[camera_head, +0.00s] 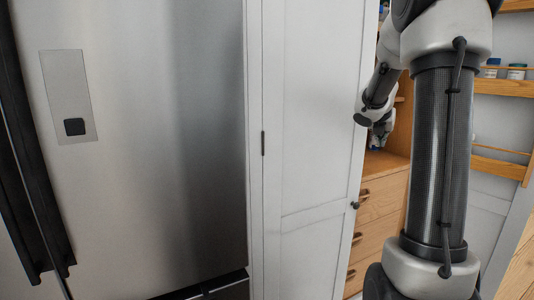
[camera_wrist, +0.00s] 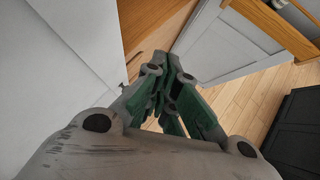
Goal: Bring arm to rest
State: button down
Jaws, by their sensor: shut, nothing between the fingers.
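My gripper (camera_wrist: 175,65) is in the middle of the wrist view, its green-sided fingers together and empty. It points down past the open cupboard, over the light wooden floor. In the head view my arm stands tall on the right and bends toward the cupboard opening; the gripper itself is mostly hidden there. The white cupboard door (camera_head: 305,120) is left of my arm, with a small dark knob (camera_head: 354,205). The knob also shows left of the fingers in the wrist view (camera_wrist: 123,86). I cannot tell whether any arm part touches the door.
Wooden drawers (camera_head: 378,205) stand behind the arm. An open door with wooden racks (camera_head: 500,88) and small jars (camera_head: 516,71) is on the right. A steel fridge (camera_head: 160,150) fills the left. A dark cabinet (camera_wrist: 298,130) borders clear floor (camera_wrist: 235,105) in the wrist view.

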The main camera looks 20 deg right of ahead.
jog(key=s+a+f+m+g+y, duration=0.1)
jog(key=s+a+f+m+g, duration=0.15)
jog(key=s+m, duration=0.55)
jog(key=s+a+f+m+g+y, duration=0.1)
jog(key=s+a+f+m+g, duration=0.15)
jog(key=s+m, duration=0.5)
jog(key=s+a+r+m+t+y, duration=0.1)
jog(key=s+a+m, duration=0.4)
jog(key=a, duration=0.7)
jog(key=s+a+r+m+t+y, duration=0.1)
jog(key=s+a+m+y, duration=0.3)
jog(key=s+a, duration=0.5)
jog(key=a+m+t, duration=0.1)
jog(key=a, duration=0.3)
jog(key=shift+s+a+r+t, duration=0.2)
jog(key=shift+r+t, duration=0.1)
jog(key=shift+t, duration=0.1)
